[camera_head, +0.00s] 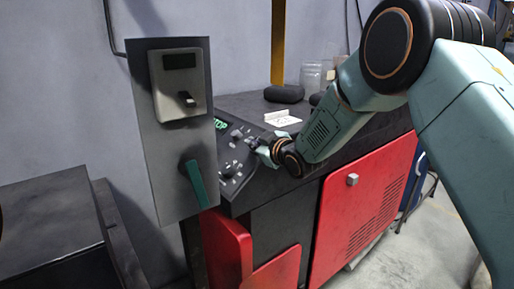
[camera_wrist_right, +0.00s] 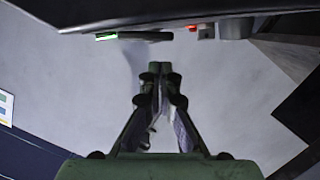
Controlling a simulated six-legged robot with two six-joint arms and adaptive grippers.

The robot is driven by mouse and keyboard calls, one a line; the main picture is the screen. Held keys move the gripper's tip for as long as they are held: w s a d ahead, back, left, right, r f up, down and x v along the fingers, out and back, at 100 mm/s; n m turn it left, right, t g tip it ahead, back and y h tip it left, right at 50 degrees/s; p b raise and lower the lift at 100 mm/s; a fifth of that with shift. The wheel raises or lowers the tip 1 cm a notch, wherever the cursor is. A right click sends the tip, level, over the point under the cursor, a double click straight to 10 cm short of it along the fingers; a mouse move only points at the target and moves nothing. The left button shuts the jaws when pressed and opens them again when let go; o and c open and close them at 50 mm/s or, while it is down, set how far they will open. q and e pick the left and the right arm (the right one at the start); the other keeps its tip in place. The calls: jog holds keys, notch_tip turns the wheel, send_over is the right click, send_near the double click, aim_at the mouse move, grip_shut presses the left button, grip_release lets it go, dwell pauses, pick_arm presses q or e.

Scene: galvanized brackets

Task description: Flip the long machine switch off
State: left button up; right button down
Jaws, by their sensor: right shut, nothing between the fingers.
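A grey upright panel (camera_head: 153,152) stands at the left in the head view. A long green lever switch (camera_head: 196,184) is on its lower part and slants downward. A small dark switch (camera_head: 187,99) sits on a light box (camera_head: 168,95) on its upper part. My right gripper (camera_head: 262,149) is to the right of the panel, near the machine's sloped control console, apart from the green lever. In the right wrist view its fingers (camera_wrist_right: 160,70) are together with nothing between them. My left gripper is not in view.
The control console (camera_head: 238,150) carries several small knobs. Below it is a machine with red doors (camera_head: 365,205). A dark case (camera_head: 284,93), a white card (camera_head: 283,118) and clear jars (camera_head: 311,76) stand on top. A dark box-like unit (camera_head: 50,225) is at the lower left.

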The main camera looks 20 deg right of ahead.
jog(key=shift+w+d+f, duration=0.25)
jog(key=shift+d+f, duration=0.25)
jog(key=shift+f, duration=0.35)
jog(key=shift+r, duration=0.1)
jog(key=shift+d+f+n+b, duration=0.1)
jog(key=shift+f+n+b, duration=0.4)
jog(key=shift+b, duration=0.3)
jog(key=shift+r, duration=0.1)
jog(key=shift+r, duration=0.1)
